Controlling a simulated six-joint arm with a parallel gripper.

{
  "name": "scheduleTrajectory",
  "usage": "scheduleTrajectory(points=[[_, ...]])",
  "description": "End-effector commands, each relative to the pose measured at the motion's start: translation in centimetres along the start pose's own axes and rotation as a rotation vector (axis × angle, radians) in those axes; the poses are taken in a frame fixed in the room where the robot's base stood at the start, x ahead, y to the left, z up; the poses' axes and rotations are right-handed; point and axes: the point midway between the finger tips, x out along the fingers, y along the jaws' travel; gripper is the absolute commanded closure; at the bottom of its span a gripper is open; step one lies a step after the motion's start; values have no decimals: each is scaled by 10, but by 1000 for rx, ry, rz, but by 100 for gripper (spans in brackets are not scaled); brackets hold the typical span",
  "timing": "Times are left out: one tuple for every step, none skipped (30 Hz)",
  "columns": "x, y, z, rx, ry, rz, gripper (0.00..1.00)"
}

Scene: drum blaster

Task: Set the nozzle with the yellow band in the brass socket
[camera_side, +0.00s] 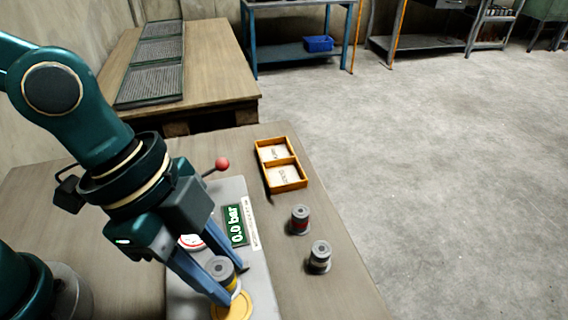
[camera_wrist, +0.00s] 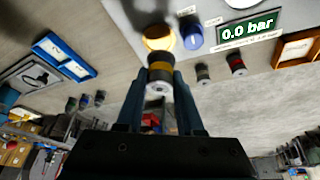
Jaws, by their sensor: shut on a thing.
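The nozzle with the yellow band is grey and dark with a holed top; it shows in the side view (camera_side: 221,268) and the wrist view (camera_wrist: 160,72). My gripper (camera_side: 228,283) is shut on it, with one blue finger on each side. The brass socket (camera_side: 232,309) is a round golden piece on the grey panel, partly hidden by a finger and cut by the frame's bottom edge. In the wrist view, the socket (camera_wrist: 157,38) lies just beyond the nozzle's far end. I cannot tell whether they touch.
A red-banded nozzle (camera_side: 300,219) and another nozzle (camera_side: 319,256) stand right of the panel. An orange two-part tray (camera_side: 287,187) lies behind them. A red-knobbed lever (camera_side: 222,163) and a 0.0 bar display (camera_side: 236,225) are close by. A blue round piece (camera_wrist: 190,34) sits beside the socket.

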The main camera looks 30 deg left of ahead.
Motion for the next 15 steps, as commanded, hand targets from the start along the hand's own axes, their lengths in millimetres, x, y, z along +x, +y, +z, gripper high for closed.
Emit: scheduleTrajectory(points=[[-2, 3, -1, 12, 8, 0, 100], [-2, 4, -2, 17, 10, 0, 100], [-2, 6, -3, 23, 14, 0, 100], [-1, 6, -3, 25, 15, 1, 100], [1, 6, -2, 26, 14, 2, 100], [3, 6, -2, 24, 14, 4, 100], [5, 6, -1, 23, 14, 5, 100], [7, 6, 0, 24, 13, 5, 100], [10, 6, 1, 24, 14, 6, 100], [13, 6, 2, 23, 14, 5, 100], [15, 6, 3, 24, 12, 6, 100], [18, 6, 5, 22, 12, 5, 100], [20, 6, 6, 23, 11, 4, 100], [23, 6, 7, 23, 11, 3, 100], [25, 5, 9, 22, 9, 2, 100]])
